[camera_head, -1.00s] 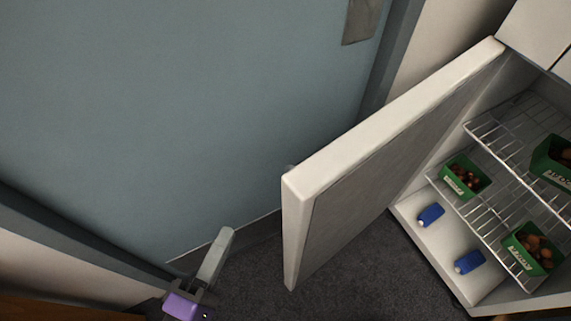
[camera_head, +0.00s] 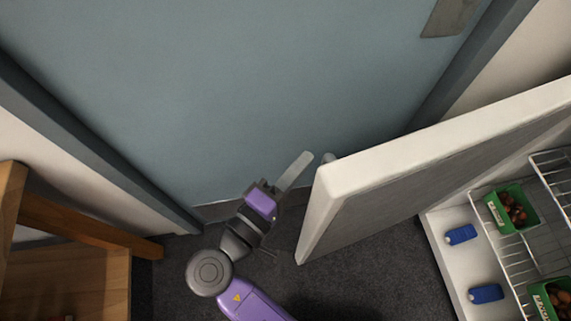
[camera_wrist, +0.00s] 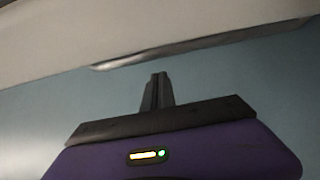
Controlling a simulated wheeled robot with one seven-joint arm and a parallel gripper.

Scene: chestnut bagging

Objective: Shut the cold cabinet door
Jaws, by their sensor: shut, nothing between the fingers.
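The cold cabinet door (camera_head: 400,165) stands wide open in the head view, its white edge and grey inner face showing. The open cabinet (camera_head: 450,255) is at the right. My gripper (camera_head: 305,160) is shut and empty, just left of the door's free end, on its outer side. A small grey end of what looks like the handle (camera_head: 328,157) shows beside the door near my fingertips. In the wrist view the white door (camera_wrist: 150,35) spans the top, with a grey strip along its lower edge, and my shut fingers (camera_wrist: 157,78) point towards it. I cannot tell whether they touch.
Green boxes of chestnuts (camera_head: 512,208) sit on the cabinet's wire shelves, with blue items (camera_head: 486,293) on its floor. A blue-grey room door (camera_head: 220,90) is behind my gripper. Wooden furniture (camera_head: 65,275) stands at lower left. Dark floor (camera_head: 350,265) is clear below the door.

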